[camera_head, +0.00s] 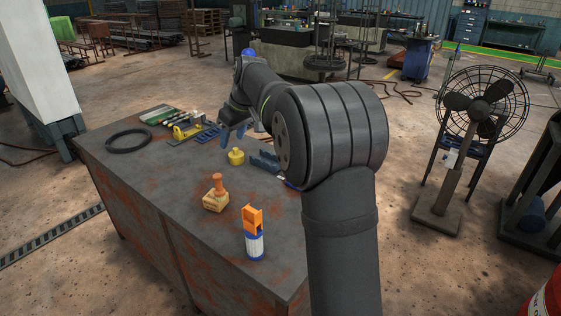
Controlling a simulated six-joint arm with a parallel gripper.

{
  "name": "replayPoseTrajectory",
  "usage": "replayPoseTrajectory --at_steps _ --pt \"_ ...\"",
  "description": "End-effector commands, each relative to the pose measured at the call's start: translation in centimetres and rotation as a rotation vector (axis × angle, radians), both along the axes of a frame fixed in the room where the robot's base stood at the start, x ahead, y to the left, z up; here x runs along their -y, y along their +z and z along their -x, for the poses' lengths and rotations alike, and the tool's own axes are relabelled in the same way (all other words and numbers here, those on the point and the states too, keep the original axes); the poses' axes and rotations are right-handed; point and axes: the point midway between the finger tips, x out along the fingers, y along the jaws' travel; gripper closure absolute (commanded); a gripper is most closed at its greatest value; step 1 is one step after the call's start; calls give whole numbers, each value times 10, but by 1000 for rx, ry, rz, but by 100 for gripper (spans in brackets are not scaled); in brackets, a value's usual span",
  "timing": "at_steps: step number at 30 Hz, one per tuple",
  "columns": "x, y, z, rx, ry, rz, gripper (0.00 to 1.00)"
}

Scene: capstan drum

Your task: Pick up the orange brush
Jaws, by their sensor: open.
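Two things on the table have orange parts, and I cannot tell for sure which is the brush. One is a bright orange piece (252,219) standing upright on a blue and white base (254,246) near the table's front right. The other is an orange-brown knob (218,181) on a yellowish block (215,201), to its left and farther back. My gripper (231,136) is open, over the far part of the table, beyond both and apart from them. It seems empty, though it is small in view.
The rusty dark table (160,195) has bare room at its left and front. A yellow weight-like object (236,156) and a blue rack (264,161) lie near my gripper. A black ring (128,148) and several tools sit at the far left. My arm hides the table's right side.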

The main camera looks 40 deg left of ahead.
Motion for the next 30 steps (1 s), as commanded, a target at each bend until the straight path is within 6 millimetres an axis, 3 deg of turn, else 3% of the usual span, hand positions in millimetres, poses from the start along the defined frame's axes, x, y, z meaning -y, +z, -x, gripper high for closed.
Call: replayPoseTrajectory --at_steps 6,13,19,30 --pt "-6 -7 0 -2 1 3 50" --pt "-42 -48 -1 -2 2 9 50" --pt "-56 -75 -1 -2 1 9 50" --pt "-85 -147 -1 -1 2 10 50"
